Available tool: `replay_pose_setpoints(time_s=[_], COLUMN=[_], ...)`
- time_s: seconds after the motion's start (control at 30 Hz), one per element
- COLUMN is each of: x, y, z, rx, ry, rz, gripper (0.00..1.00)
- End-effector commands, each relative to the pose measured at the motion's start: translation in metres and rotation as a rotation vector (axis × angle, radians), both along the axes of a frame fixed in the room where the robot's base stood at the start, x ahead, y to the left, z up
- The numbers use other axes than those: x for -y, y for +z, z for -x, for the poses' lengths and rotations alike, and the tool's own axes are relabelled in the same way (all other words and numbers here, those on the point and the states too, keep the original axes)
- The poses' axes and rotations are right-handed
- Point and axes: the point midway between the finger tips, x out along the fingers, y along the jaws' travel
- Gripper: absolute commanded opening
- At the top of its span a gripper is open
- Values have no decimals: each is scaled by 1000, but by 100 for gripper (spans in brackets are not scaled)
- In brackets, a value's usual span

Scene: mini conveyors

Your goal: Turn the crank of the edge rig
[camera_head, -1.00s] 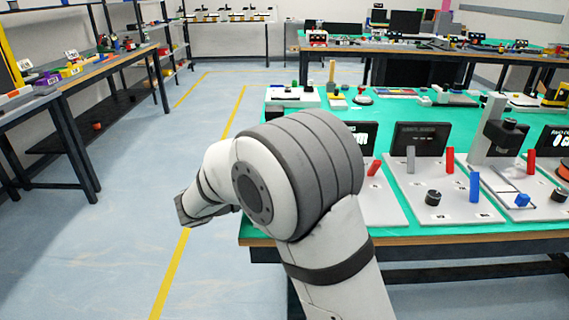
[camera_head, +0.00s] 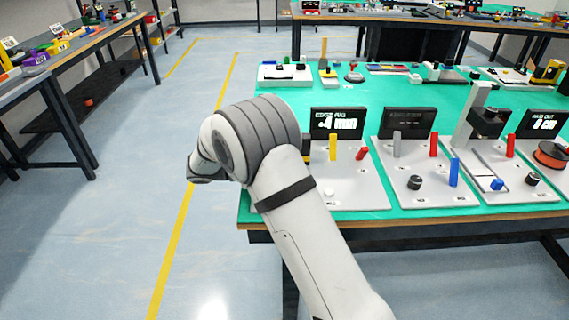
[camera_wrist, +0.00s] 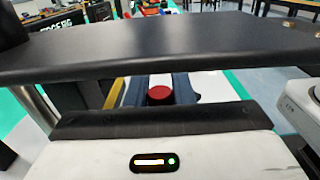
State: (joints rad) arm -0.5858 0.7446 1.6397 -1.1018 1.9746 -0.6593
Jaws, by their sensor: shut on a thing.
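The edge rig is a pale board (camera_head: 362,196) at the table's left end, with a black display (camera_head: 338,122) that seems to read -4 mm. A yellow post (camera_head: 333,147), a red lever (camera_head: 362,153) and a white knob (camera_head: 329,192) stand on the board. My arm hides the board's left part in the head view. In the wrist view, the fingers of my gripper (camera_wrist: 161,88) are on either side of a round red-topped piece (camera_wrist: 160,93), apparently the crank's handle, and are shut on it. The rest of the crank is hidden.
More rigs stand to the right, including a board with a black knob (camera_head: 415,182) and a blue lever (camera_head: 454,172). Small devices line the back of the green table (camera_head: 420,92). The blue floor (camera_head: 120,230) at left is free.

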Motion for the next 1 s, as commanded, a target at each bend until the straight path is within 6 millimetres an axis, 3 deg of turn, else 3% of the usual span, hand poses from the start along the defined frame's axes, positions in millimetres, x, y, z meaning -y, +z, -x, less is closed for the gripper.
replay_pose_setpoints(time_s=[0.23,0.27,0.53,0.83,1.0], x=[0,0,0,-4,-28], y=[0,0,0,0,0], z=[0,0,0,0,-1], rx=[1,1,0,0,-1], ry=[0,0,1,1,4], rz=[0,0,0,0,-1], gripper=[0,22,43,43,43])
